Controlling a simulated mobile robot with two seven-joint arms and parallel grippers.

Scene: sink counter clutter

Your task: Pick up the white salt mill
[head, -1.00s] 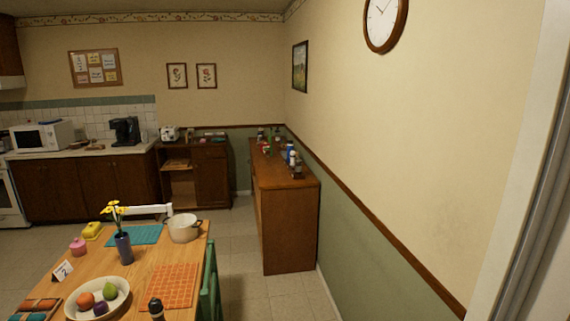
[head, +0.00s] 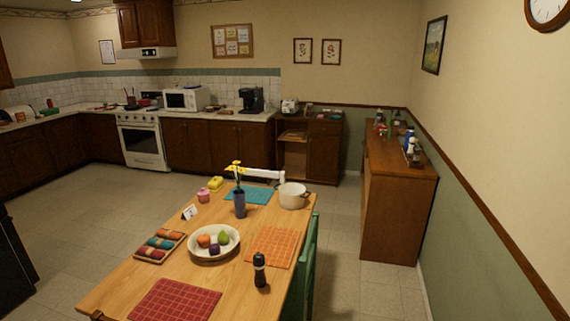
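I cannot make out a white salt mill for certain in the head view. A dark mill-shaped object with a pale band (head: 259,270) stands upright on the wooden dining table (head: 150,280), near its right edge. Small bottles and jars stand on the brown sideboard (head: 400,190) along the right wall. One of them looks blue and white (head: 408,139), but they are too small to identify. Neither of my grippers is in view.
The table also holds a fruit bowl (head: 232,249), a vase (head: 240,204), a pot (head: 293,196), placemats and a tray of rolled cloths (head: 160,247). A green chair (head: 302,270) stands at its right side. Floor is free between table and sideboard, and at left.

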